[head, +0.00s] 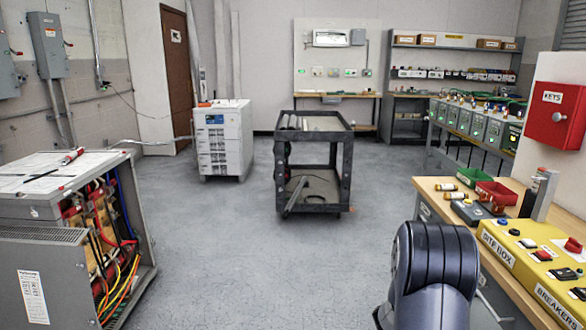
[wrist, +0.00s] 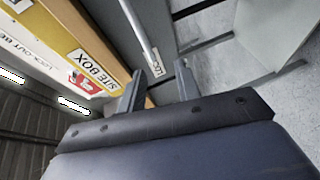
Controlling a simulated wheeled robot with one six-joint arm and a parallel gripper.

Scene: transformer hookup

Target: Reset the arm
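My arm shows in the head view as a dark, rounded link (head: 432,270) at the lower right, in front of the workbench edge. My gripper is not visible in the head view. In the wrist view my gripper (wrist: 160,80) has its two grey fingers apart, with nothing held between them. Beyond the fingers are the bench edge and a grey surface with a small white label. The yellow site box (wrist: 90,55) lies left of the fingers in this tilted view; I cannot tell the exact gap.
The workbench (head: 440,190) at right carries a yellow site box (head: 520,255), a red bin (head: 497,194) and small parts. A red key box (head: 556,115) hangs above. A black cart (head: 315,165) stands mid-floor. An open transformer cabinet (head: 45,262) is at left. Floor between is clear.

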